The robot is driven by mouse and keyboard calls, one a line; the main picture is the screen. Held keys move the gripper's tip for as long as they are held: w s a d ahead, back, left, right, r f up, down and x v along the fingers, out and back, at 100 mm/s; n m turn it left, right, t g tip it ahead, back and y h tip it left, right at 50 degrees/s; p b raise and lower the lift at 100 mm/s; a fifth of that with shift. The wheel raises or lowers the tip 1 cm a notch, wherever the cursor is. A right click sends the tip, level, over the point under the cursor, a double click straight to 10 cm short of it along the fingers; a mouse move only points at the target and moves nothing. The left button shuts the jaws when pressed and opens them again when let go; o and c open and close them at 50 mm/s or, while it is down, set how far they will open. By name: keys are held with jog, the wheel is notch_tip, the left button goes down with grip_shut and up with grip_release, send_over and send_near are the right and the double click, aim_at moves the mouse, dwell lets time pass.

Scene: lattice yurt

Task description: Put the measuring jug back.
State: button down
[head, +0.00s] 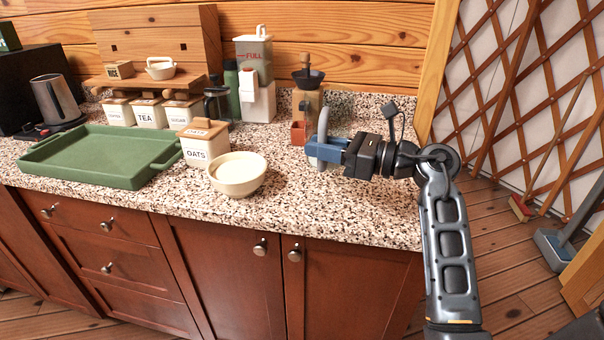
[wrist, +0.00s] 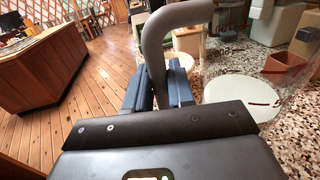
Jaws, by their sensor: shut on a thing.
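The measuring jug (wrist: 292,95) is clear, with red marks and a thick grey handle (wrist: 155,45). In the wrist view its body is right of my fingers, with a pale disc inside; I cannot tell whether that is its base or contents. In the head view the handle (head: 322,132) stands upright at my fingertips, and the faint clear body (head: 343,112) is behind it. My gripper (head: 328,151) has blue fingers and is shut on the handle. It is over the right part of the counter. I cannot tell whether the jug touches the counter.
The speckled counter (head: 300,212) is clear in front of my gripper. A terracotta pot (head: 298,132) and a wooden stand with a dark funnel (head: 308,78) are close left. A cream bowl (head: 238,175), OATS canister (head: 204,143) and green tray (head: 95,157) are further left.

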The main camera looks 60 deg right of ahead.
jog(key=shift+w+a+f+p, duration=0.1)
jog(key=shift+w+a+f, duration=0.4)
jog(key=shift+f, duration=0.55)
jog(key=shift+w+a+f+p, duration=0.1)
jog(key=shift+w+a+f, duration=0.35)
jog(key=shift+f, duration=0.65)
jog(key=shift+w+a+f+p, duration=0.1)
jog(key=shift+w+a+f, duration=0.25)
jog(key=shift+w+f, duration=0.5)
jog(key=shift+s+f, duration=0.2)
jog(key=shift+f, duration=0.1)
jog(key=shift+f, duration=0.15)
jog(key=c, duration=1)
grip_release()
jog(key=shift+o, duration=0.2)
